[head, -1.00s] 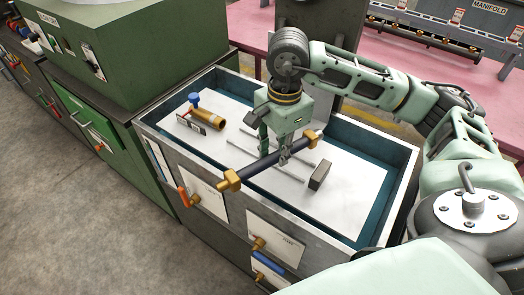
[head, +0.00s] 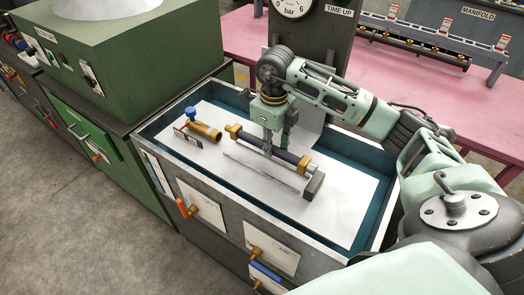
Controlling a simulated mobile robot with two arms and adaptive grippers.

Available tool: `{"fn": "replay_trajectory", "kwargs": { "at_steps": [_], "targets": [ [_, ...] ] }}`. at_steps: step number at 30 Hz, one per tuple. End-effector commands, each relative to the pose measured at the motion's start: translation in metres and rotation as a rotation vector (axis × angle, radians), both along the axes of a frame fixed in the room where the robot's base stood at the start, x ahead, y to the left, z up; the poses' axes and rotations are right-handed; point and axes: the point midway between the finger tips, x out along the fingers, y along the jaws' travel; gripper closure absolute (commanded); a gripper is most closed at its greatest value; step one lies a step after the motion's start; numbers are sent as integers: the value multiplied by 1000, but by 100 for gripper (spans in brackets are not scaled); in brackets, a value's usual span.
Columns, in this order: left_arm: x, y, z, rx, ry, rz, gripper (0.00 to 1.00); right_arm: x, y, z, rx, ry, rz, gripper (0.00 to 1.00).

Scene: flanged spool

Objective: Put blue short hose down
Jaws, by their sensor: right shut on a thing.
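The blue short hose (head: 256,144) is a dark tube with a brass hex fitting at each end. It lies across the middle of the open tray, at or just above the white floor; I cannot tell if it touches. My right gripper (head: 277,149) points down and is shut around the middle of the hose. My left gripper is not in view.
The tray (head: 355,157) has raised metal walls. A brass valve piece (head: 206,132) with a blue knob lies to the left. Thin rods and a grey block (head: 314,187) lie by the hose. The white floor at right is clear. A gauge panel (head: 306,60) stands behind.

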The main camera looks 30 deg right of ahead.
Motion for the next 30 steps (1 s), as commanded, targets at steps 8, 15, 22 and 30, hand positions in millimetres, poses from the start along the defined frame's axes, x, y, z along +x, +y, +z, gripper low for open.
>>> {"fn": "replay_trajectory", "kwargs": {
  "at_steps": [8,15,22,30],
  "targets": [
    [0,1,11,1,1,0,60,26,16,-17,-1,-1,1,100],
    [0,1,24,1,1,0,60,26,16,-47,0,3,1,100],
    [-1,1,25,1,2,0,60,27,16,-58,-1,-3,1,100],
    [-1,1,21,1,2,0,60,26,16,-63,-2,-1,1,78]
  ]
}}
